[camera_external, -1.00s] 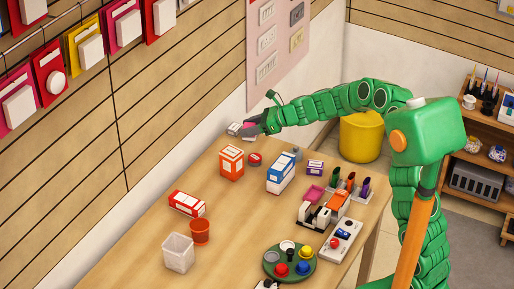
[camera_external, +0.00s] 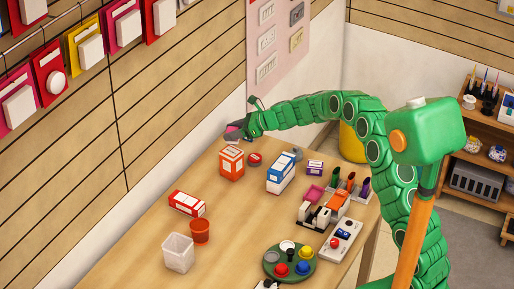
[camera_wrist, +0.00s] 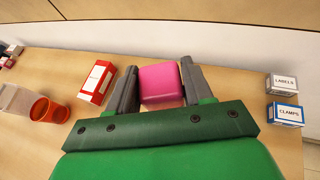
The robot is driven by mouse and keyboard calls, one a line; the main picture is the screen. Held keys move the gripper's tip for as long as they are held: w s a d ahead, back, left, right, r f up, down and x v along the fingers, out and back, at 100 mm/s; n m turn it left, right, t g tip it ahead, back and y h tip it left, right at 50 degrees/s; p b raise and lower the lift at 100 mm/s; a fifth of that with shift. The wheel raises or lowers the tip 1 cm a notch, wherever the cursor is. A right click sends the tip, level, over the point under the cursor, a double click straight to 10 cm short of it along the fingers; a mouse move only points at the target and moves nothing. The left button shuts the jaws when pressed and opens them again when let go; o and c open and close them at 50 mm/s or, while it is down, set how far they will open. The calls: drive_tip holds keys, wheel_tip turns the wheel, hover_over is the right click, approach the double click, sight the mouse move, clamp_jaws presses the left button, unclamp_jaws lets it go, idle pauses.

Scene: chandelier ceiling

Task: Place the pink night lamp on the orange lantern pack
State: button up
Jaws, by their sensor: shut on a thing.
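The pink night lamp (camera_wrist: 160,83) shows as a rounded pink block between the two fingers of my gripper (camera_wrist: 157,88) in the wrist view. My gripper (camera_external: 234,134) is shut on it. The pack is an upright orange box with a white label on the table. I cannot tell how high the lamp is above it. I cannot make out the pack in the wrist view.
A red box (camera_external: 187,203), an orange cup (camera_external: 200,231) and a clear bin (camera_external: 178,253) stand at the left of the table (camera_external: 150,245). The wall is close behind.

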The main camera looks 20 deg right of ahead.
drive_tip(key=shift+w+a+f, duration=0.15)
drive_tip(key=shift+w+f, duration=0.1)
drive_tip(key=shift+f, duration=0.25)
drive_tip(key=shift+w+a+f, duration=0.1)
drive_tip(key=shift+w+f, duration=0.15)
drive_tip(key=shift+f, duration=1.45)
drive_tip(key=shift+f, duration=0.15)
drive_tip(key=o, duration=1)
drive_tip(key=shift+o, duration=0.2)
drive_tip(key=shift+s+d+r, duration=0.15)
drive_tip(key=shift+d+r, duration=0.2)
drive_tip(key=shift+d, duration=0.05)
drive_tip(key=v, duration=1.1)
drive_tip(key=shift+s, duration=0.1)
